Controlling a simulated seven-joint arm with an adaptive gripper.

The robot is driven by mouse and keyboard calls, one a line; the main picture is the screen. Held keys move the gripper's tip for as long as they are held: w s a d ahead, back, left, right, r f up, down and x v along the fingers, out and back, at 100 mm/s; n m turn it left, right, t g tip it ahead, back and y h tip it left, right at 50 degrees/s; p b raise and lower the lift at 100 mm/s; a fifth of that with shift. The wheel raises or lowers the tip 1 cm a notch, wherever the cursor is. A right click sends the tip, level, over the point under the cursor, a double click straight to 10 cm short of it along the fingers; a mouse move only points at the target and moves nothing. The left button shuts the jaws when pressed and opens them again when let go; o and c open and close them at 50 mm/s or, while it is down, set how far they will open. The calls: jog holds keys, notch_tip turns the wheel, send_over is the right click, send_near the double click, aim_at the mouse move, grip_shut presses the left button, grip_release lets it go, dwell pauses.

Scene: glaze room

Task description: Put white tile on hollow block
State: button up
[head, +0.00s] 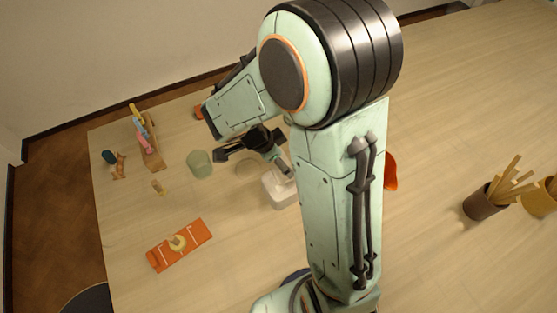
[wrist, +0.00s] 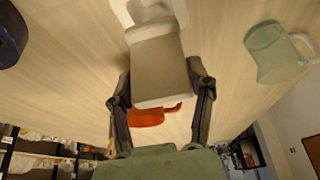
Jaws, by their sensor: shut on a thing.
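My gripper (wrist: 161,100) is shut on the white tile (wrist: 160,72), which shows as a pale slab between the two fingers in the wrist view. The white hollow block (wrist: 122,10) shows past the tile's far end at the top of that view, partly covered by it. In the head view the block (head: 281,194) stands on the table, and my gripper (head: 283,168) is just above it. The tile cannot be made out clearly in the head view. I cannot tell whether the tile touches the block.
A pale green mug (head: 199,163) stands left of the block. An orange mat (head: 196,235) lies front left, and a wooden rack (head: 154,157) stands back left. An orange object (head: 391,172) shows right of my arm. A brown cup of sticks (head: 482,205) stands far right.

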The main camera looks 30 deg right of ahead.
jog(key=shift+f, duration=2)
jog(key=shift+f, duration=0.15)
jog(key=o, duration=1.2)
jog(key=shift+o, duration=0.2)
jog(key=v, duration=1.2)
jog(key=s+a+r+n+y, duration=0.1)
jog(key=s+r+n+y, duration=0.1)
jog(key=s+n, duration=0.5)
jog(key=s+a+r+n+y, duration=0.2)
jog(key=s+n, duration=0.6)
jog(key=n, duration=0.4)
jog(key=shift+s+a+r+y, duration=0.2)
jog(key=shift+y, duration=0.5)
